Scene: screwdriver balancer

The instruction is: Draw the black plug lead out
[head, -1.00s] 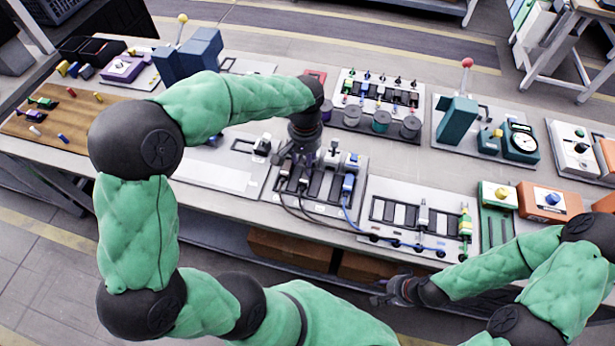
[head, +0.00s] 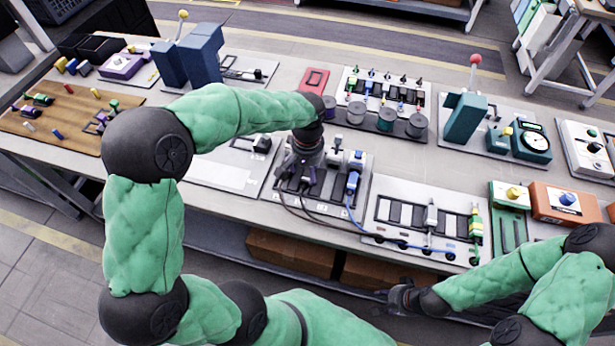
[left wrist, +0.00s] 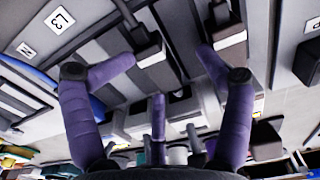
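My left gripper (head: 297,176) is over the plug board (head: 325,202), close above two dark plugs whose leads run to the right. In the left wrist view its purple fingers (left wrist: 168,58) are spread. One dark plug (left wrist: 149,48) lies between them, beside the left fingertip. A second dark plug (left wrist: 229,34) is beside the right fingertip, on its outer side. I cannot tell which of them is the black plug. A blue plug (head: 353,182) sits to the right on the board. My right gripper (head: 395,299) hangs in front of the table, its fingers too small to read.
A panel with sockets (head: 385,236) and a green-and-yellow plug (head: 475,224) lie to the right. A white plate (head: 225,178) lies to the left. Brown boxes (head: 290,252) sit below the table.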

